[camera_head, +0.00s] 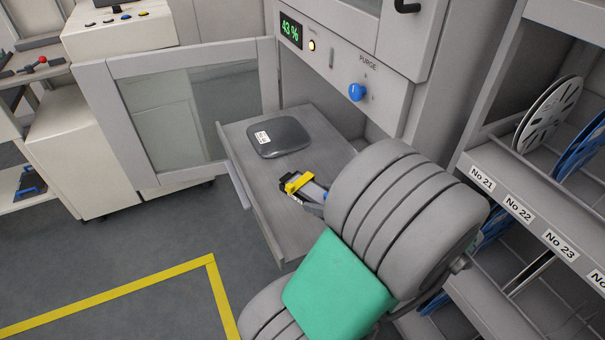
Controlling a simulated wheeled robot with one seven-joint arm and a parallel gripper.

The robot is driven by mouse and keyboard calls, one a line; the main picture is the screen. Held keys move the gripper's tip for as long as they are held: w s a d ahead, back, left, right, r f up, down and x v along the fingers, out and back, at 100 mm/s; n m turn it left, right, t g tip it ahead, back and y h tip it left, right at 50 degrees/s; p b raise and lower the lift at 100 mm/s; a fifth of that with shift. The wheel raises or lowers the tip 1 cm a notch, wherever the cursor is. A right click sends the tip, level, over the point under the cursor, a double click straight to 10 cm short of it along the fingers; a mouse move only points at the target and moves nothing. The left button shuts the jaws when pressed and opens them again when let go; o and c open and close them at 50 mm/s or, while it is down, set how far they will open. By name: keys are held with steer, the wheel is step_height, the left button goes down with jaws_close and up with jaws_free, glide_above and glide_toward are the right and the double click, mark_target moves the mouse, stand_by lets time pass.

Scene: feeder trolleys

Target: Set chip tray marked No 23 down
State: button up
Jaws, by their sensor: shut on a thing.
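A dark grey rounded slab (278,138) with a small white label lies flat on the grey pull-out board of the cabinet. It may be the chip tray, but its label is too small to read. My gripper (290,184) is over the board, just below and right of the slab in the picture, with bare board showing between them. It is shut on a small yellow-and-black piece (297,183). Where the fingers end and this piece begins is hard to tell. Whether the piece touches the board is not clear.
The board (250,190) is bare on its front left part. The cabinet's glazed door (180,110) stands open at left. A panel above carries a 43 % display (291,30) and a blue PURGE knob (357,91). At right, a rack (530,215) labelled No 21 to No 23 holds reels.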

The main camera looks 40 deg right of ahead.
steer(key=w+d+f+b, duration=0.1)
steer(key=w+d+f, duration=0.1)
steer(key=w+f, duration=0.1)
steer(key=w+d+f+b, duration=0.2)
steer(key=w+f, duration=0.1)
steer(key=w, duration=0.1)
steer(key=w+d+f+b, duration=0.2)
steer(key=w+f, duration=0.1)
steer(key=w, duration=0.1)
steer(key=shift+w, duration=0.1)
steer(key=shift+w+d+f+b, duration=0.15)
steer(key=shift+w+d+b, duration=0.05)
steer(key=shift+b, duration=0.1)
steer(key=f, duration=0.1)
steer(key=f+b, duration=0.2)
steer(key=f, duration=0.1)
steer(key=shift+w+d, duration=0.15)
steer(key=shift+w, duration=0.15)
steer(key=shift+r, duration=0.15)
steer(key=o, duration=1.5)
